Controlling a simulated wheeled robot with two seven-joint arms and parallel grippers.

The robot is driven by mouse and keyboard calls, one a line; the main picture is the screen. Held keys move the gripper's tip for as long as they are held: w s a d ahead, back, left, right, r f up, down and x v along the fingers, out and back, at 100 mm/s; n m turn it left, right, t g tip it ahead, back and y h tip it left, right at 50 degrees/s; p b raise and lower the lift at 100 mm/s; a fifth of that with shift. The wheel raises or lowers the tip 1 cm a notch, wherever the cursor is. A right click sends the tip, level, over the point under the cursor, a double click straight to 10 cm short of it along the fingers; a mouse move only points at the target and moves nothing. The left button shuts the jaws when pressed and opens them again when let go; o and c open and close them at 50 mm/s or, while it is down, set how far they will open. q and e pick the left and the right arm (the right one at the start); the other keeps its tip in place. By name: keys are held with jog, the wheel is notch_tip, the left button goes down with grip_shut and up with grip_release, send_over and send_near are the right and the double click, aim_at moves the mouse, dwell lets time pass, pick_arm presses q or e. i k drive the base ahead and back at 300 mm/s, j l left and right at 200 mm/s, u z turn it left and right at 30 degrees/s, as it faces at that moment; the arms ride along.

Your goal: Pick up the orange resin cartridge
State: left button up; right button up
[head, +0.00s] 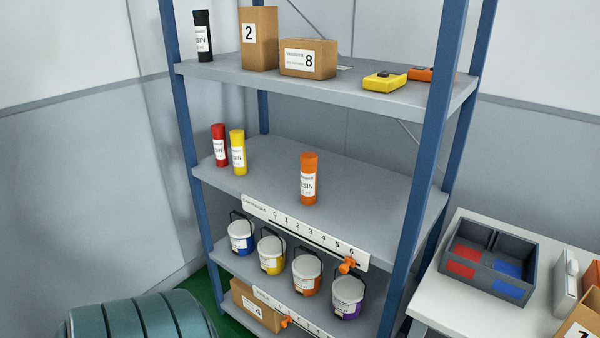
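The orange resin cartridge (308,179) stands upright on the middle shelf (370,190) of a blue-posted rack, near the front edge. It has a white label with dark print and stands apart from the other cartridges. A red cartridge (219,146) and a yellow cartridge (238,152) stand close together to its left on the same shelf. A black cartridge (203,36) stands on the top shelf at the left. Neither of my grippers is in the head view.
Blue posts (433,150) flank the shelf. A numbered rail (305,232) with an orange slider (347,265) runs along its front. Several lidded buckets (307,273) stand below. A white table (460,316) with a grey divided bin (487,264) is at right. A teal ribbed object (140,318) is front left.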

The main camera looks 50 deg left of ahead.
aim_at(309, 160)
jog(key=u, duration=1.65)
jog(key=i+l, duration=0.1)
jog(key=i, duration=0.35)
jog(key=i+l+u, duration=0.1)
jog(key=i, duration=0.35)
